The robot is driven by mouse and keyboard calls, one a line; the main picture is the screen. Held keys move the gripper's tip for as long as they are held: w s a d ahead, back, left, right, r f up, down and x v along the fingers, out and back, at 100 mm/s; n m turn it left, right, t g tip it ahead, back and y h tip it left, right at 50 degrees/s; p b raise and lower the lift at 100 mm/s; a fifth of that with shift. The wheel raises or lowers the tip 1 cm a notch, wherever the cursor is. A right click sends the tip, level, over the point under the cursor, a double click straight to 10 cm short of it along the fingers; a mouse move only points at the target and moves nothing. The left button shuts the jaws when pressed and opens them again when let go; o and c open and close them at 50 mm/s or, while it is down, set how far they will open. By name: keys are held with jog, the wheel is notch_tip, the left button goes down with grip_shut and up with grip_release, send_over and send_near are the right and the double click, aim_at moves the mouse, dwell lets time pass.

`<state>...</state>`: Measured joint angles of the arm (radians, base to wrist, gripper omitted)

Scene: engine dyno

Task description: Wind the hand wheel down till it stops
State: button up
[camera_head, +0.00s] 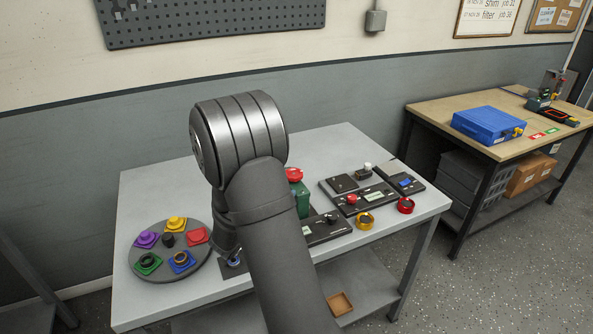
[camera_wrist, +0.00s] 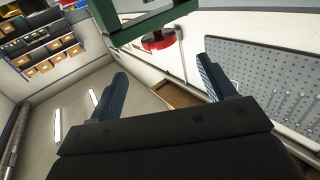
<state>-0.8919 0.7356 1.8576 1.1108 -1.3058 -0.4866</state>
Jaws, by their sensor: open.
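A red hand wheel (camera_head: 294,174) sits on top of a green stand (camera_head: 298,195) on the grey table, partly hidden behind my arm in the head view. In the wrist view a red round part (camera_wrist: 158,42), which looks like the wheel, shows beside a green bar (camera_wrist: 150,20). My gripper (camera_wrist: 163,82) is open, with nothing between its two blue fingers. The red part lies beyond the fingertips, roughly between them in the picture, and apart from them. In the head view my arm hides the gripper.
A round grey board (camera_head: 190,237) with several coloured blocks is at the table's left. Black control boxes (camera_head: 360,198) with knobs stand to the right, with a yellow ring (camera_head: 365,221) and a red ring (camera_head: 405,205) in front. A wooden bench (camera_head: 463,112) with a blue case (camera_head: 488,125) stands farther right.

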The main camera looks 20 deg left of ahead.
aim_at(296, 169)
jog(key=w, duration=0.4)
jog(key=w+d, duration=0.1)
jog(key=w, duration=0.3)
jog(key=w+d, duration=0.1)
jog(key=w, duration=0.3)
jog(key=shift+w, duration=0.3)
jog(key=shift+a, duration=0.1)
jog(key=c, duration=1)
